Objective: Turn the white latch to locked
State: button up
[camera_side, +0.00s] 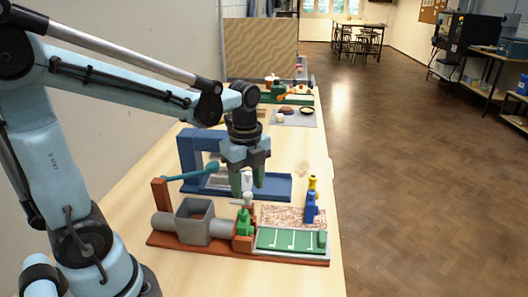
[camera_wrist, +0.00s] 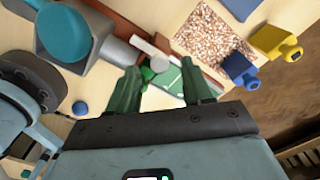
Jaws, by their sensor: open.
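My gripper (camera_side: 247,186) is open and empty, with its green fingers pointing down above the fixture on the brown base (camera_side: 166,241). In the wrist view my gripper (camera_wrist: 163,74) has its fingers apart. Between and beyond them is a small pale piece (camera_wrist: 149,51) with a round end, which may be the white latch. It sits beside a green part (camera_wrist: 163,63). In the side view a small pale knob (camera_side: 248,197) shows just below the fingers, above the green part (camera_side: 243,225). I cannot tell which way the latch is turned, or whether a finger touches it.
A grey box (camera_side: 194,226) and a teal-ended lever (camera_side: 197,171) stand left of the fingers. A blue frame (camera_side: 188,155) is behind. A green panel with white lines (camera_side: 290,239), a speckled mat (camera_side: 283,212), a blue piece (camera_side: 310,209) and a yellow piece (camera_side: 313,184) lie right.

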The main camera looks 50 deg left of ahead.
jog(key=shift+f, duration=0.85)
jog(key=shift+c, duration=0.5)
grip_shut()
